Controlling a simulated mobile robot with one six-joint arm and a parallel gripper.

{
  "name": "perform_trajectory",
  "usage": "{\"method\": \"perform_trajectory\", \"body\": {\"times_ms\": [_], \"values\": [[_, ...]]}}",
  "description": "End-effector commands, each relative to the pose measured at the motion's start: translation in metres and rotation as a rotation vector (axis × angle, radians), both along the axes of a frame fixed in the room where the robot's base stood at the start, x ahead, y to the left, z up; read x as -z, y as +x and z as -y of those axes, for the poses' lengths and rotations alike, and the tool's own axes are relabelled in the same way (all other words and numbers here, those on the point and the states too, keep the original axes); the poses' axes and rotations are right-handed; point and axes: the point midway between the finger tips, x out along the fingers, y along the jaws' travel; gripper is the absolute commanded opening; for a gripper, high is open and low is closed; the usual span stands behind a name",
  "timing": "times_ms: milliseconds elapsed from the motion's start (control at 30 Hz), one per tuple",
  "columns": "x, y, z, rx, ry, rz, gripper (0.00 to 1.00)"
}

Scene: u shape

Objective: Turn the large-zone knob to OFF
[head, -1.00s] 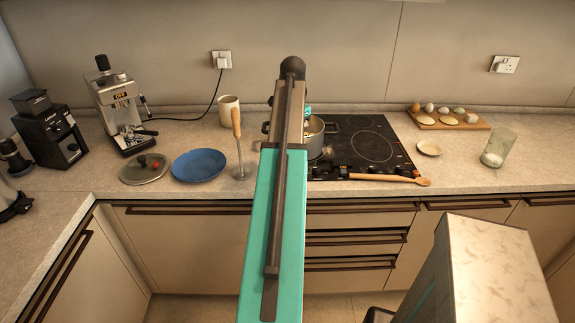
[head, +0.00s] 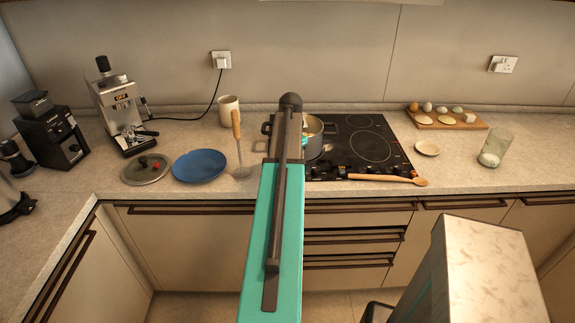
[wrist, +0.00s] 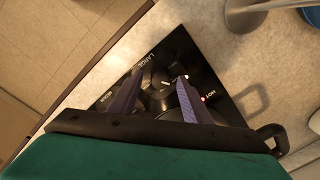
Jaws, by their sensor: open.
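The black hob (head: 345,155) is set in the counter, with its control knobs along the front edge. In the wrist view, the large-zone knob (wrist: 163,80) is a dark round knob with a white pointer line, beside the printed word LARGE. My gripper (wrist: 161,76) is open, with its two dark fingers on either side of the knob. I cannot tell whether they touch it. A red HOT light (wrist: 204,98) shows on the hob near the right finger. In the head view, my arm hides the gripper and the left part of the hob.
A pot (head: 314,138) stands on the hob's left side, close to my arm. A wooden spoon (head: 375,178) lies along the front edge. A masher (head: 238,150), blue plate (head: 200,166) and lid (head: 146,170) are to the left. A small dish (head: 427,148) and glass (head: 495,148) are to the right.

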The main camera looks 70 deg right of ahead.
Motion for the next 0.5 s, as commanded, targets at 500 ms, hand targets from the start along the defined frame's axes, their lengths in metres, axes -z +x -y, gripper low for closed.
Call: {"method": "perform_trajectory", "body": {"times_ms": [500], "values": [[0.0083,0.0014,-0.0005,-0.002,0.0,0.0,0.39]]}}
